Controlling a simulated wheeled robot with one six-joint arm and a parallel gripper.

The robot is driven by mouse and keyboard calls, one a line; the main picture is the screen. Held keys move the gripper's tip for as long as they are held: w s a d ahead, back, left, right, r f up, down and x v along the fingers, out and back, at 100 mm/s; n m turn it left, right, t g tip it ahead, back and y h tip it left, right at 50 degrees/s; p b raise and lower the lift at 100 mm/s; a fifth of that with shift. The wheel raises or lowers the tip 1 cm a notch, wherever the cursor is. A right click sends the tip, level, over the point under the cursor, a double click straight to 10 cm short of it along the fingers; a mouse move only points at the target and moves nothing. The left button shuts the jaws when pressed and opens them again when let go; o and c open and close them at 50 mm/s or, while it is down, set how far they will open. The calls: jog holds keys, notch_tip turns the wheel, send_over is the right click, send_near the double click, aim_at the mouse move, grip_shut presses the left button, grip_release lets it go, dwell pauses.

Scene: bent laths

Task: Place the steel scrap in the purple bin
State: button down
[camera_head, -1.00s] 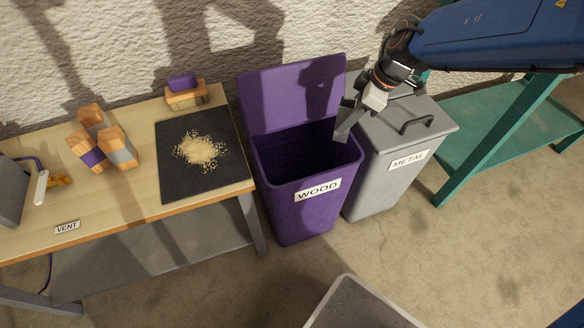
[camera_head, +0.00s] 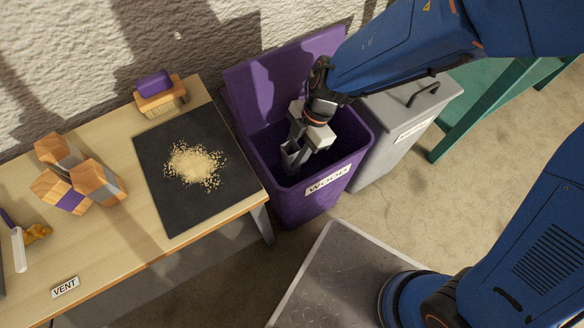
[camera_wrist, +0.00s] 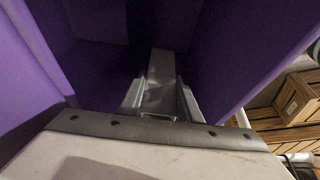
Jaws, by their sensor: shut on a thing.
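The purple bin (camera_head: 295,205) stands between the workbench and the grey bin, with its lid (camera_head: 262,88) up against the wall and a label reading WOOD on its front. My gripper (camera_head: 301,153) points down inside the bin's mouth, near its middle. The gripper is shut on the steel scrap, a grey metal piece. In the wrist view the steel scrap (camera_wrist: 162,68) sits between the two fingers, with the dark purple inside of the bin around it. The bin's floor is mostly dark and hidden, and the scrap appears clear of the walls.
A grey bin (camera_head: 375,145) with a closed handled lid stands right beside it, its label partly washed out. The workbench (camera_head: 130,235) at left holds a black mat (camera_head: 180,215) with sawdust, wooden blocks (camera_head: 97,180) and a brush (camera_head: 160,95). A teal table (camera_head: 490,95) is at right.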

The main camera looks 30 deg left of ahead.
notch_tip(320, 180, down, 14)
jog(key=shift+f, duration=0.15)
dwell(0.5)
jog(key=c, duration=1.3)
grip_release()
jog(key=shift+f, duration=0.1)
jog(key=v, duration=1.2)
jog(key=shift+d, duration=0.1)
